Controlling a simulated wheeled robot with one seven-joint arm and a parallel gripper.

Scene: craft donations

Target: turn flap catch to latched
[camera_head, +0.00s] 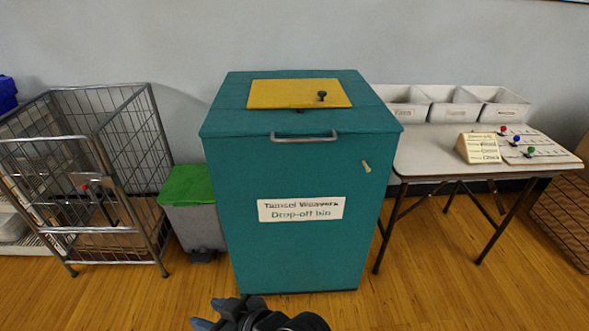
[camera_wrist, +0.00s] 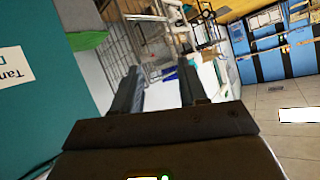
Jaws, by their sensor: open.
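The teal drop-off bin (camera_head: 225,190) stands in the middle of the head view, with a yellow flap (camera_head: 280,93) lying flat in its lid. A dark knob (camera_head: 322,96) sits on the flap's right part. A small dark piece (camera_head: 300,110) is at the flap's front edge. A small pale lever (camera_head: 366,166) sits tilted on the bin's upper right front. I cannot tell which of these is the flap catch. My gripper (camera_wrist: 160,70) is open and empty in the wrist view, its fingers apart; in the head view it is low, before the bin's base.
A wire cage cart (camera_head: 105,130) and a green-lidded grey bin (camera_head: 195,225) stand left of the bin. A folding table (camera_head: 440,150) with white boxes (camera_head: 455,105), a sign and coloured-knob levers stands close on the right. The floor in front is clear.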

